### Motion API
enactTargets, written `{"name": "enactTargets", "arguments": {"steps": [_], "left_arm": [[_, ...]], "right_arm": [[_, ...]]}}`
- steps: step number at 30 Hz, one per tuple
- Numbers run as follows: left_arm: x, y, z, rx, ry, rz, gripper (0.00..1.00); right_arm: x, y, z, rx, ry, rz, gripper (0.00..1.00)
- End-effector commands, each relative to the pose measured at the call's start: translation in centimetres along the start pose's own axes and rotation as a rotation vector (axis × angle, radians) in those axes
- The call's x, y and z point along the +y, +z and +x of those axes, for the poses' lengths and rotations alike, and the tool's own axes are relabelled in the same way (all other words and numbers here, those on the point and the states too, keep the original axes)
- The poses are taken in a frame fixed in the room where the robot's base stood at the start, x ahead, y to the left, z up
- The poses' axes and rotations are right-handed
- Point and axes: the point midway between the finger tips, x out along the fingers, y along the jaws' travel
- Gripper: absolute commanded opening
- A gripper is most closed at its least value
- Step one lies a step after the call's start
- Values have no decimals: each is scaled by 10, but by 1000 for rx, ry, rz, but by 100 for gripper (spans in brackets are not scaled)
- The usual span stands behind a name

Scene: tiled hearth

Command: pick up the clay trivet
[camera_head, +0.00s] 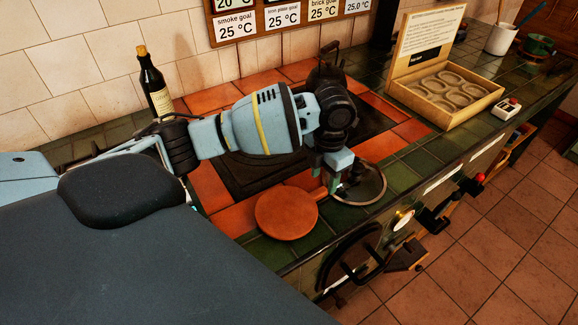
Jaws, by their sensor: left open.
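The clay trivet appears as a round, flat terracotta disc (286,213) on the green tiles near the hearth's front edge. My left arm reaches in from the left across the hearth. Its gripper (341,190) points down just right of the disc, open, with its fingers over or inside a round metal-rimmed thing (376,195). The fingertips are small and partly hidden, so I cannot tell whether they touch anything. Nothing shows held. My right gripper is not in view.
A dark plate (245,178) lies behind, largely covered by my arm. A dark bottle (153,84) stands back left. Green tiles (424,163) are clear.

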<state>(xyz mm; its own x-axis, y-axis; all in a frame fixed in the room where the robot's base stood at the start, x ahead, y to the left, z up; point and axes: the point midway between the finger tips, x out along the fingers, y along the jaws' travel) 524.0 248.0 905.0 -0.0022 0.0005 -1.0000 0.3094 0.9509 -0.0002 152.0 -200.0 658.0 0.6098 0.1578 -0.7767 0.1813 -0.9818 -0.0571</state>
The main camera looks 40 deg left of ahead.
Motion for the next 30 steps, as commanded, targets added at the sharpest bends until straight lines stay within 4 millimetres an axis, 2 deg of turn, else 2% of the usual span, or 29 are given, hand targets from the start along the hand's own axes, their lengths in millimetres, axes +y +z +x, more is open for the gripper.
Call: {"name": "enactTargets", "arguments": {"steps": [4, 14, 23, 30], "left_arm": [[1, 0, 5, 0, 0, 0, 47], [4, -2, 47, 0, -1, 0, 47], [4, -2, 51, -3, 0, 1, 47], [4, -2, 51, -2, 0, 1, 17]], "right_arm": [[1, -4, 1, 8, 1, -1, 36], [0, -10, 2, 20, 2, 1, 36], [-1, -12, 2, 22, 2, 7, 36], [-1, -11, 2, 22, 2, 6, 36]]}}
